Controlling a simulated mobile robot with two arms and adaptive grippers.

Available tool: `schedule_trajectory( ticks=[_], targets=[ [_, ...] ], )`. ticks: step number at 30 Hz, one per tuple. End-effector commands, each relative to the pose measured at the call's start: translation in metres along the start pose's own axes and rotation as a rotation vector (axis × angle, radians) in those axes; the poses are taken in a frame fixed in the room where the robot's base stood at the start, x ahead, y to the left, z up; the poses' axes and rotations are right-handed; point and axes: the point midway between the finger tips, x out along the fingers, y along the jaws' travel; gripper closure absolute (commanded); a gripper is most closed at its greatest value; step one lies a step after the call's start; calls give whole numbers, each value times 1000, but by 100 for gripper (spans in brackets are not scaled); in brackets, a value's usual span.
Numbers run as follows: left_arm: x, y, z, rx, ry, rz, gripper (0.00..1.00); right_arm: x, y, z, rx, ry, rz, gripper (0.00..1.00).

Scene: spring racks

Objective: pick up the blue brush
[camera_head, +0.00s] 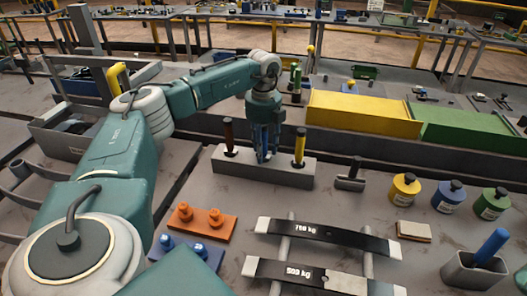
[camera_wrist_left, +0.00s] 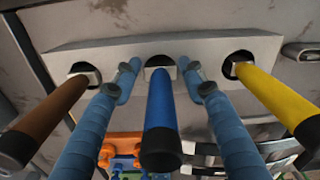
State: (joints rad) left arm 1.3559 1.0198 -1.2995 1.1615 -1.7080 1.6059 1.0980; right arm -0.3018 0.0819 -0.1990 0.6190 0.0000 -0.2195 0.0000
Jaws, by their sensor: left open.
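The blue brush (camera_wrist_left: 161,115) stands in the middle hole of a grey holder block (camera_head: 285,179). Its black-capped handle points toward the camera in the left wrist view. My left gripper (camera_head: 264,158) reaches down over the block from above. In the left wrist view its two blue fingers (camera_wrist_left: 160,72) are open, one on each side of the blue handle, with a gap to it on both sides. In the head view the fingers largely hide the blue brush. My right gripper is not in view.
A brown-handled brush (camera_wrist_left: 48,114) and a yellow-handled brush (camera_wrist_left: 275,100) stand in the neighbouring holes, close outside my fingers. Right of the block are a dark-headed tool (camera_head: 350,182) and a yellow weight (camera_head: 404,189). Yellow (camera_head: 362,115) and green (camera_head: 465,128) bins stand behind.

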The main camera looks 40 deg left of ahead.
Motion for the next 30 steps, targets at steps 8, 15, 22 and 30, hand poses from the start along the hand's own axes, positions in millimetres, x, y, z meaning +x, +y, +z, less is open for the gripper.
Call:
schedule_trajectory(
  ticks=[8,15,22,30],
  targets=[
    [0,0,0,0,0,0,100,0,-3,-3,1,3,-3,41],
    [-1,0,0,0,0,0,100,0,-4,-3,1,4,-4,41],
    [-10,-1,1,0,-1,-2,100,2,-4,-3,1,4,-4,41],
    [-54,-2,1,0,-3,-5,100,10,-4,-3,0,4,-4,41]
  ],
)
